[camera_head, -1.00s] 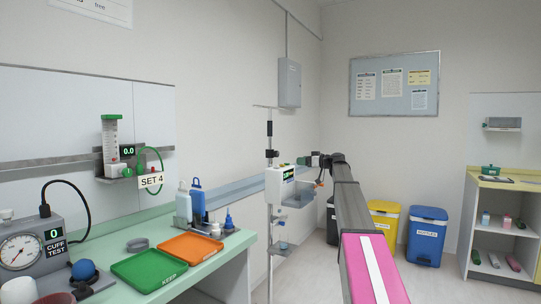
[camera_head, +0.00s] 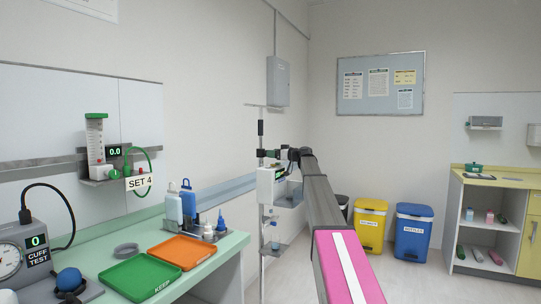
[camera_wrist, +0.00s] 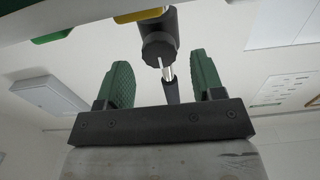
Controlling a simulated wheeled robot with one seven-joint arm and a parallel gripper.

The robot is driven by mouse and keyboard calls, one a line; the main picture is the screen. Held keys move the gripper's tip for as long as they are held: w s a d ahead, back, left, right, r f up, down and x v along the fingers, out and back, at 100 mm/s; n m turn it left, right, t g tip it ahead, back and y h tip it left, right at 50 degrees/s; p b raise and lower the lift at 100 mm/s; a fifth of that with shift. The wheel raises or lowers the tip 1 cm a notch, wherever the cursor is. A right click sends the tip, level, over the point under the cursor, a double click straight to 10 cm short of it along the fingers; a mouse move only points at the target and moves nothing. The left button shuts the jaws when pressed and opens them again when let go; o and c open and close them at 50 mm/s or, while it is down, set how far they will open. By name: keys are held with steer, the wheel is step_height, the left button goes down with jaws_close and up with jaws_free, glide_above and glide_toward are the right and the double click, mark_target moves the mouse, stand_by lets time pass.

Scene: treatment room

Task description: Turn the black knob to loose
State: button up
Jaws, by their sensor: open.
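The black knob (camera_wrist: 158,48) shows in the wrist view, ribbed and round, on a black collar around a thin pole. It lies between the two green fingers of my gripper (camera_wrist: 160,76), near their tips. The fingers are apart and I see no clear contact with the knob. In the head view my gripper (camera_head: 291,156) is small, beside the upright pole (camera_head: 261,129) and just above the white device on it. The knob cannot be made out there. Any loose or tight marking on it is not readable.
A white device (camera_head: 267,188) with a small display hangs on the pole. The green bench (camera_head: 210,262) with a green tray (camera_head: 140,275) and an orange tray (camera_head: 183,250) stands at left. Yellow (camera_head: 370,227) and blue (camera_head: 413,233) bins stand behind my arm.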

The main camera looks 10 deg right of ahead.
steer(key=shift+x, duration=0.95)
steer(key=c, duration=0.9)
